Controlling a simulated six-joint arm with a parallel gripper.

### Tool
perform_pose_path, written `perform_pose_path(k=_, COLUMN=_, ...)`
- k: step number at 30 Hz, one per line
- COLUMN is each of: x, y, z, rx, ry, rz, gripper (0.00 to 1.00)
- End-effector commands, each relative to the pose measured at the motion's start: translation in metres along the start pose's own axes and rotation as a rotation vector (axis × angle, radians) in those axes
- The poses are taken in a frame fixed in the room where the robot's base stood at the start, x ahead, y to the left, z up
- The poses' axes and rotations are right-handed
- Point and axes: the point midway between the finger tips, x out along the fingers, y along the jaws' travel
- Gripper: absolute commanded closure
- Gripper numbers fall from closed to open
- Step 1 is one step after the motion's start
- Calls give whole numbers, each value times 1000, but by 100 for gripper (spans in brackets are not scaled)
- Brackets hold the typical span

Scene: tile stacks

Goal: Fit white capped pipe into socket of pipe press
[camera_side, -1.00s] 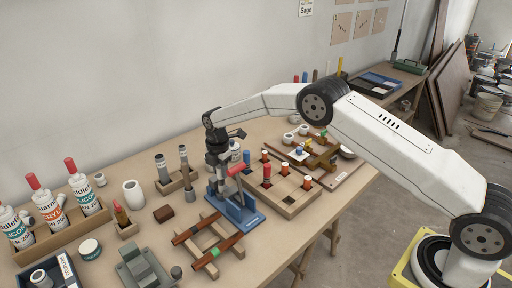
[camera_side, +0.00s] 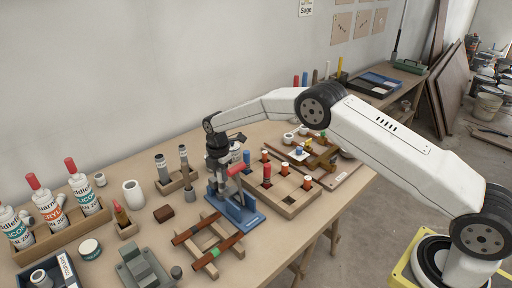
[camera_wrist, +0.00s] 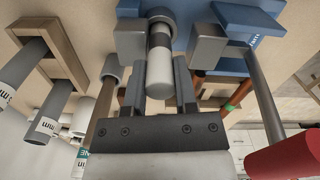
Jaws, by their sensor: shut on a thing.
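The pipe press has a blue base (camera_side: 238,212) and a red-gripped lever (camera_side: 236,170). In the wrist view its blue body (camera_wrist: 186,12) and grey blocks show at the top. My gripper (camera_side: 217,163) is over the press, pointing down. In the wrist view my gripper (camera_wrist: 158,82) is shut on the white capped pipe (camera_wrist: 159,72). The pipe has a white end, a dark band and a grey part that reaches between the grey blocks. The socket is hidden, so I cannot tell how deep the pipe sits. In the side view the gripper and press mostly hide the pipe.
A wooden holder (camera_side: 176,181) with grey pipes stands left of the press. A wooden tray (camera_side: 290,200) with coloured pegs is close on the right. A wooden frame (camera_side: 208,246) with reddish bars lies in front. Glue bottles (camera_side: 86,190) stand far left.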

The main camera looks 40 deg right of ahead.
Motion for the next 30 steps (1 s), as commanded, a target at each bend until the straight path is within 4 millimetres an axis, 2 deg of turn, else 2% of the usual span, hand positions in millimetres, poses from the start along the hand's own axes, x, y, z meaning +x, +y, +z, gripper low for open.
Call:
perform_pose_path(k=8, x=0, y=0, z=0, rx=0, ry=0, rz=1, gripper=100)
perform_pose_path(k=9, x=0, y=0, z=0, rx=0, ry=0, rz=1, gripper=52)
perform_pose_path(k=12, x=0, y=0, z=0, rx=0, ry=0, rz=1, gripper=24)
perform_pose_path(k=23, x=0, y=0, z=0, rx=0, ry=0, rz=0, gripper=24)
perform_pose_path(k=30, x=-8, y=0, z=0, rx=0, ry=0, rz=2, gripper=24)
